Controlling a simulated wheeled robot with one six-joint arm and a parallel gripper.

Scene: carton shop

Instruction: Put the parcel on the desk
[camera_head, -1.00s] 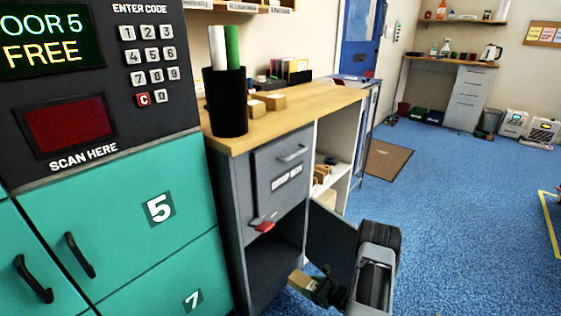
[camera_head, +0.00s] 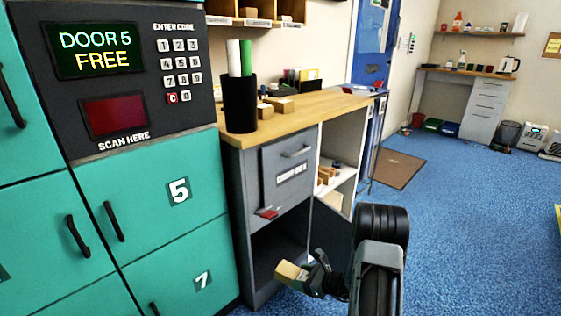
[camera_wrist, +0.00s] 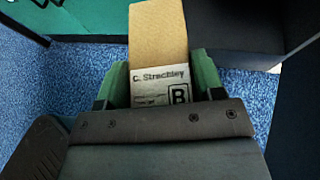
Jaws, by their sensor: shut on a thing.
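My gripper (camera_head: 312,277) is shut on a small brown parcel (camera_head: 290,272), held low in front of the open lower compartment of the grey cabinet. In the wrist view the parcel (camera_wrist: 157,40) sits between the green fingers of my gripper (camera_wrist: 160,82), and its white label reads "C. Strachley" with a boxed letter. The desk (camera_head: 300,113) has a wooden top above the grey cabinet. Two small brown boxes (camera_head: 280,104) lie on it behind a black cup (camera_head: 239,103) holding rolls.
Teal lockers (camera_head: 150,195) with a keypad panel (camera_head: 130,75) stand at the left; the screen reads "DOOR 5 FREE". The cabinet's open door (camera_head: 331,238) is beside my arm. The desk top's front part is bare.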

